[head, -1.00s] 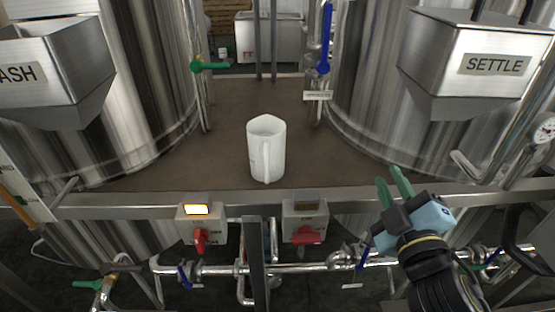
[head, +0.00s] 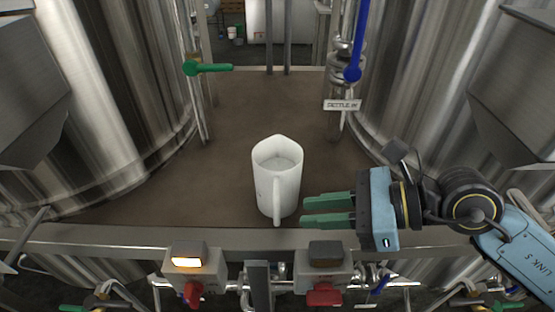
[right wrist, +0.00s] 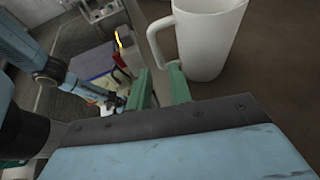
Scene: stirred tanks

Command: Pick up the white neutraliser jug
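The white neutraliser jug (head: 276,180) stands upright on the brown platform, close to its front edge. Its handle faces me in the head view, and whitish contents show inside. My right gripper (head: 328,210) is open and empty, just right of the jug, its green fingers pointing left toward the handle. In the right wrist view the jug (right wrist: 208,40) stands beyond the fingertips, with the handle in front of the finger gap; the gripper (right wrist: 160,82) appears apart from it. My left gripper is outside the head view; what seems to be it (right wrist: 115,101) shows small in the wrist view, state unclear.
Steel tanks (head: 90,100) flank the platform (head: 225,135). A metal rail (head: 120,238) runs along its front, with switch boxes (head: 190,262) below. A blue-handled valve pipe (head: 352,72) and a green valve handle (head: 208,68) stand farther back. The platform behind the jug is clear.

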